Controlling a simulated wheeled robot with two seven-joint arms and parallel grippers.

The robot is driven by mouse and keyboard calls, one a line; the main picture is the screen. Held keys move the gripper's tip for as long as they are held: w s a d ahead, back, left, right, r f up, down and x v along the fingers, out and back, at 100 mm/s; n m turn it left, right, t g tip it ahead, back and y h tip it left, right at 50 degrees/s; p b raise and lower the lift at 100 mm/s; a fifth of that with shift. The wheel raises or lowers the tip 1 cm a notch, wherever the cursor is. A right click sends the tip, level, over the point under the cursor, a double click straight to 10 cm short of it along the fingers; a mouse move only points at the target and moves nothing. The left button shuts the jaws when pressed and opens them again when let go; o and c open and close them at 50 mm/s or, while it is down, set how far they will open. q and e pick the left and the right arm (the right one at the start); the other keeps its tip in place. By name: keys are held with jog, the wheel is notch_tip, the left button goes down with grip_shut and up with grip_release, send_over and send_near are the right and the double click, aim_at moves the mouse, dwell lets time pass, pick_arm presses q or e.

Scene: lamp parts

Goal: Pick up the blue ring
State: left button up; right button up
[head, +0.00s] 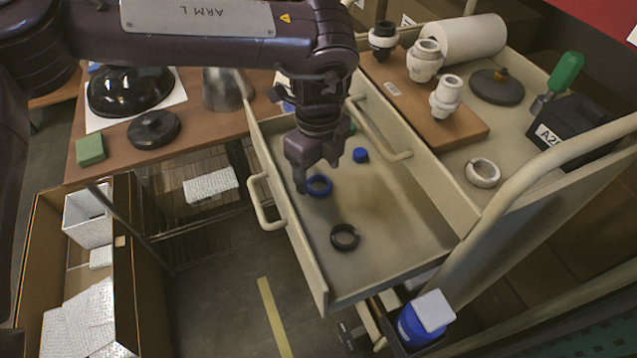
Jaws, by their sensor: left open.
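The blue ring (320,187) lies flat on the floor of the open drawer (390,235), near its left wall. My left gripper (312,180) is directly over the ring's left side, pointing down, with its jaws open. One finger hides part of the ring or stands beside it; I cannot tell whether it touches. My right gripper is not in the picture.
The drawer also holds a black ring (344,237) and a small blue cap (360,155). A cart top at the right carries white fittings (445,96) and a white ring (482,172). The drawer's front right is clear.

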aim_at(317, 178)
pick_arm(q)
jog(key=shift+f, duration=1.45)
jog(key=c, duration=1.1)
jog(key=shift+o, duration=0.2)
jog(key=shift+r, duration=0.1)
